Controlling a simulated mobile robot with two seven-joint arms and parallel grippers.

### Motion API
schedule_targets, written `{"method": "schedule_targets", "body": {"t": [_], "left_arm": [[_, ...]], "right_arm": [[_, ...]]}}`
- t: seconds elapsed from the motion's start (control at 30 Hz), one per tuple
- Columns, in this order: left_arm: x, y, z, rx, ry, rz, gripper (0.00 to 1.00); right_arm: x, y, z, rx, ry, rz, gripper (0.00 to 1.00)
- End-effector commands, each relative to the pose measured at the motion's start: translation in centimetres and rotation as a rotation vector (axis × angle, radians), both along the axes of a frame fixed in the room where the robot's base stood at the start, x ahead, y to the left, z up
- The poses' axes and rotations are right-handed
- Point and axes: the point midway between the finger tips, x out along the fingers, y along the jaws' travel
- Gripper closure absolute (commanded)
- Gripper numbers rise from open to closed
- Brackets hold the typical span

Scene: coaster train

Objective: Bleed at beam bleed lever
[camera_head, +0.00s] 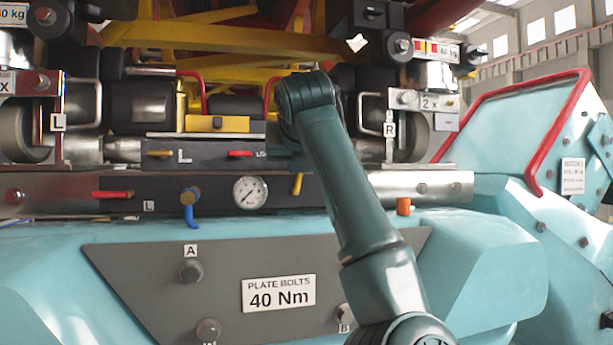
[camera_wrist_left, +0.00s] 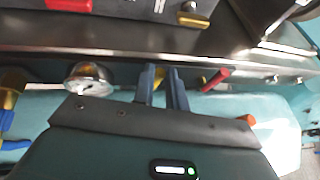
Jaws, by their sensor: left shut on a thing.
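A yellow lever (camera_head: 298,184) hangs tilted on the metal beam (camera_head: 60,187), just right of the round pressure gauge (camera_head: 250,193). In the left wrist view the two blue-grey fingers of my left gripper (camera_wrist_left: 164,84) are close together, with yellow (camera_wrist_left: 159,73) showing between them. They are shut on this lever, right of the gauge (camera_wrist_left: 90,79). Its lower part is hidden by the fingers. In the head view my own teal arm crosses the middle and hides my left gripper. My right gripper is not in view.
A red lever (camera_head: 113,194) and a blue-handled brass valve (camera_head: 190,205) sit on the beam to the left. Another red handle (camera_wrist_left: 215,80) is just right of my fingers. A red lever (camera_head: 240,153) is on the dark block above. An orange cap (camera_head: 404,206) is at right.

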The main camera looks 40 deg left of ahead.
Motion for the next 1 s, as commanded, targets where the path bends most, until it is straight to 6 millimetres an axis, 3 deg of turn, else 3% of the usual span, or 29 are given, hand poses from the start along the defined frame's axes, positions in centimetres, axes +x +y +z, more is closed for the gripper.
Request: {"method": "schedule_targets", "body": {"t": [0.4, 0.93, 0.97, 1.0], "left_arm": [[-0.69, 0.56, -0.31, -0.122, -0.134, -0.002, 1.00], [-0.78, 0.65, -0.20, -0.135, -0.151, -0.001, 1.00], [-0.78, 0.65, -0.20, -0.135, -0.151, -0.001, 0.85], [-0.78, 0.65, -0.20, -0.135, -0.151, -0.001, 0.82]], "right_arm": [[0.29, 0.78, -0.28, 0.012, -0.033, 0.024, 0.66], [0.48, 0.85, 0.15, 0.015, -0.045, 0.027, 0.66], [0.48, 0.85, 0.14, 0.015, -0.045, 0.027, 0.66], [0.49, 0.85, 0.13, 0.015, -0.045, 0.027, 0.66]]}}
